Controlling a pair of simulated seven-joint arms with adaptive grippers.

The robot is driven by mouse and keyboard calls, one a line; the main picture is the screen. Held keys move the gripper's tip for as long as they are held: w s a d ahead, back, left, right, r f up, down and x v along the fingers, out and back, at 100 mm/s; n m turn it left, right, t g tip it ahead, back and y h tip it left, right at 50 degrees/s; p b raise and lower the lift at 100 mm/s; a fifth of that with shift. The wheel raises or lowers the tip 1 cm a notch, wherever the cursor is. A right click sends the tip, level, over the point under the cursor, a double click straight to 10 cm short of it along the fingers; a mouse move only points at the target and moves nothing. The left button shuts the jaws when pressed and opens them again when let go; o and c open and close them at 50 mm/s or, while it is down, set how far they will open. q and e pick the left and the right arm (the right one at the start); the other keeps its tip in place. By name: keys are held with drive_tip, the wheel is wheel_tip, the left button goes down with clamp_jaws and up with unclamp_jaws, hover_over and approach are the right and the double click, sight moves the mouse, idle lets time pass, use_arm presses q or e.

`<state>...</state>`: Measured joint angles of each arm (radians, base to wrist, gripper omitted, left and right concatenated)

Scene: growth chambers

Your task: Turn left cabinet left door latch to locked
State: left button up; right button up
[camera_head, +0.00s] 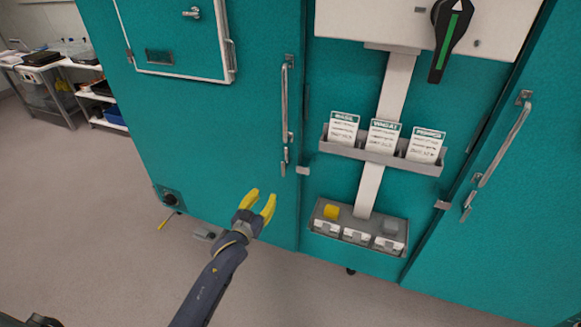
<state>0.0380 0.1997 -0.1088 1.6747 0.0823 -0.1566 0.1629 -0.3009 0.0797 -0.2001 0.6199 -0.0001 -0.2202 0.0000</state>
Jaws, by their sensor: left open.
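A teal cabinet door (215,140) fills the left of the head view. A long metal handle (287,100) stands upright near its right edge. A small metal latch (284,162) hangs just below the handle, roughly vertical; whether it is locked cannot be told. My left gripper (261,200) has yellow fingers spread apart and empty. It appears below and slightly left of the latch, apart from it. My right gripper is not in view.
Another teal door (510,190) with a handle (505,140) stands right. Open floor (80,220) lies left.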

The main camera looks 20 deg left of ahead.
sight(283, 168)
use_arm(q)
drive_tip(key=w, duration=0.5)
drive_tip(key=w+d, duration=0.1)
drive_tip(key=w, duration=0.5)
drive_tip(key=w+d, duration=0.1)
drive_tip(key=w, duration=0.5)
drive_tip(key=shift+w+d+r, duration=0.1)
drive_tip(key=shift+r, duration=0.25)
drive_tip(key=shift+c, duration=0.4)
clamp_jaws()
